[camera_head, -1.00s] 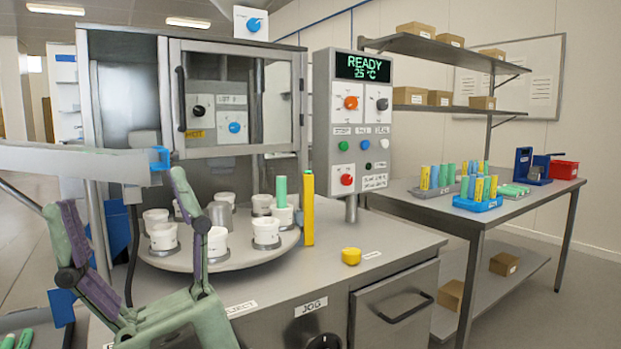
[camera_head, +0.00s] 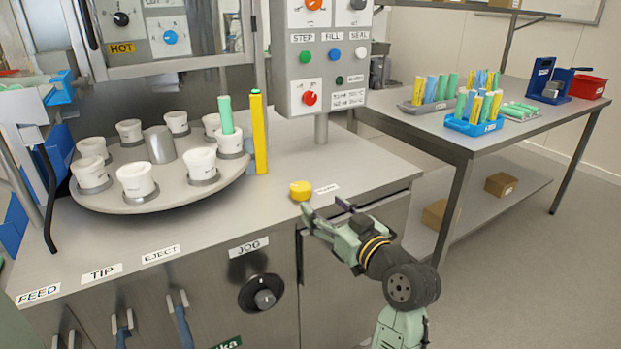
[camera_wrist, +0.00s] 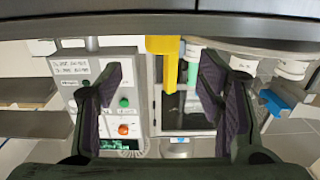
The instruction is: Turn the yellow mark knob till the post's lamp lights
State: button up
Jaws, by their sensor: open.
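The yellow knob (camera_head: 300,190) sits on the counter near its front edge, beside a small label. My gripper (camera_head: 325,212) is open just to the right and front of it, with its fingers pointing toward it and apart from it. An upright yellow post (camera_head: 259,135) stands beside the turntable; I cannot make out a lit lamp on it. In the wrist view the scene is upside down. There my open fingers (camera_wrist: 160,85) frame a yellow shape, which looks like the knob (camera_wrist: 162,45) with the post (camera_wrist: 171,75) behind it.
A turntable (camera_head: 120,205) carries several white cups, one with a green tube (camera_head: 226,115). The control panel (camera_head: 328,60) stands behind. A black JOG knob (camera_head: 262,294) is on the counter's front. A side table (camera_head: 440,133) at right holds coloured tubes. Counter around the yellow knob is clear.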

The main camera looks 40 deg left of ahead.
aim_at(306, 192)
jog(key=p+x, duration=0.2)
jog(key=x, duration=0.8)
jog(key=shift+s+a+r+p, duration=0.1)
jog(key=shift+a+r+p, duration=0.05)
jog(key=shift+a+p, duration=0.15)
jog(key=c, duration=1.2)
jog(key=shift+d, duration=0.1)
jog(key=shift+n+g+b, duration=0.3)
jog(key=shift+g+b, duration=0.2)
jog(key=shift+b, duration=0.4)
jog(key=o, duration=1.2)
